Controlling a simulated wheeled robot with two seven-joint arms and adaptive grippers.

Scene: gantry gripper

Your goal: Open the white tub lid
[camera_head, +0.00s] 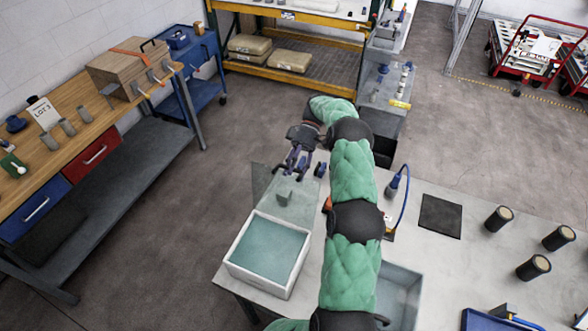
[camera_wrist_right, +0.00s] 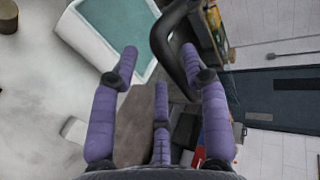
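The white tub (camera_head: 232,262) stands on the near left part of the light table, with a teal inside showing. A see-through greenish panel (camera_head: 300,205), seemingly its lid, extends from the tub's far rim and looks raised. A small grey tab (camera_head: 284,196) shows on it. My right gripper (camera_head: 303,170) is just beyond the panel, fingers spread and empty; I cannot tell whether it touches the panel. In the right wrist view, the purple fingers (camera_wrist_right: 160,66) are apart, and the white tub (camera_wrist_right: 82,42) lies beyond them at upper left. My left gripper is out of view.
A black mat (camera_head: 440,216), several dark cylinders (camera_head: 532,267) and a blue tray (camera_head: 478,321) are on the table's right. A pale bin (camera_head: 400,290) is beside my right arm. A wooden workbench (camera_head: 80,140) stands at left, with open floor between.

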